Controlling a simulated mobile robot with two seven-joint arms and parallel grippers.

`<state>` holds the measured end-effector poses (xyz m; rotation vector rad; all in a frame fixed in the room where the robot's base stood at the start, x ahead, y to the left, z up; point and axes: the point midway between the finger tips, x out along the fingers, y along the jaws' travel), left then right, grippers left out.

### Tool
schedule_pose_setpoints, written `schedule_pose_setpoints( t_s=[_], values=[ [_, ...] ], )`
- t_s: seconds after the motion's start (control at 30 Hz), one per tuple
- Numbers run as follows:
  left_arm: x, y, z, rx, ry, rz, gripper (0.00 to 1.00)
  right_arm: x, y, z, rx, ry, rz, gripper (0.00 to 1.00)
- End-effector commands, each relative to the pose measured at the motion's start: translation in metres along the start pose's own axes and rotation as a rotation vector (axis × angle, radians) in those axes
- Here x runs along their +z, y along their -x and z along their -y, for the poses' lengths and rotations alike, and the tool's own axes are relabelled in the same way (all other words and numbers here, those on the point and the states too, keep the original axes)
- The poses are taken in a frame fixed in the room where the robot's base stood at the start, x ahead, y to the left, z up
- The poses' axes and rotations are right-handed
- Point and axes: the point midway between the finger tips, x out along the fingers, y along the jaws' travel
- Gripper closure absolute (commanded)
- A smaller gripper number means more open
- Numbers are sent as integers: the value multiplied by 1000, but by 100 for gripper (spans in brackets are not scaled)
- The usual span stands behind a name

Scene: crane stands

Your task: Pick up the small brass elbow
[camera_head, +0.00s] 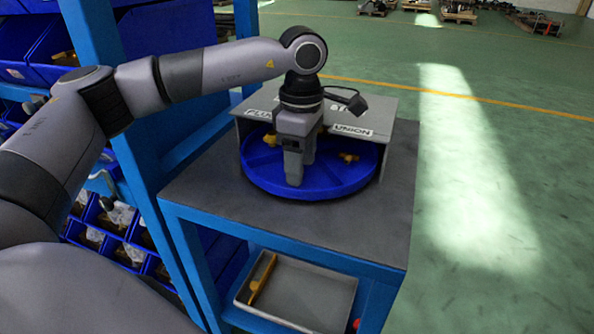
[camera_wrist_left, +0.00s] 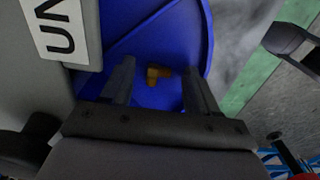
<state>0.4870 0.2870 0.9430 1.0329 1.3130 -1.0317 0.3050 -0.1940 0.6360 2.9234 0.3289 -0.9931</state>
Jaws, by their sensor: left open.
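A blue round tray (camera_head: 262,181) with dividers sits on the grey tabletop. A small brass elbow (camera_wrist_left: 157,74) lies in the tray in the left wrist view, seen between my finger tips. In the head view a brass piece (camera_head: 348,157) lies in the right part of the tray, and another (camera_head: 270,139) is at the back left. I cannot tell which of them the wrist view shows. My left gripper (camera_head: 293,180) points down over the tray; in the wrist view (camera_wrist_left: 160,78) its fingers are apart with nothing gripped. My right gripper is not in view.
A grey panel (camera_head: 380,104) with labels, one reading UNION (camera_head: 353,131), stands close behind the tray. A blue post (camera_head: 105,60) and blue bins are at the left. A grey tray (camera_head: 310,297) is on the lower shelf. The tabletop's right side is bare.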

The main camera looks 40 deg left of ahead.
Motion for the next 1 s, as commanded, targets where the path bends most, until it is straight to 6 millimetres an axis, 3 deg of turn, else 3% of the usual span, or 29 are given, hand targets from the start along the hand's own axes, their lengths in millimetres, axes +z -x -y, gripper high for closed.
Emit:
schedule_pose_setpoints(
  t_s=[0.27,0.3,0.47,0.8,1.0],
  values=[
    [0,-6,0,0,1,1,40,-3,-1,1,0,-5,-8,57],
    [0,-6,0,0,1,1,47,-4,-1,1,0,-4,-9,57],
    [0,-5,0,0,0,1,99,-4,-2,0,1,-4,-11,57],
    [0,-3,0,1,0,2,100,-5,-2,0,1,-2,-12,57],
    [1,13,0,3,0,3,100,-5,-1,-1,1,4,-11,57]
  ],
)
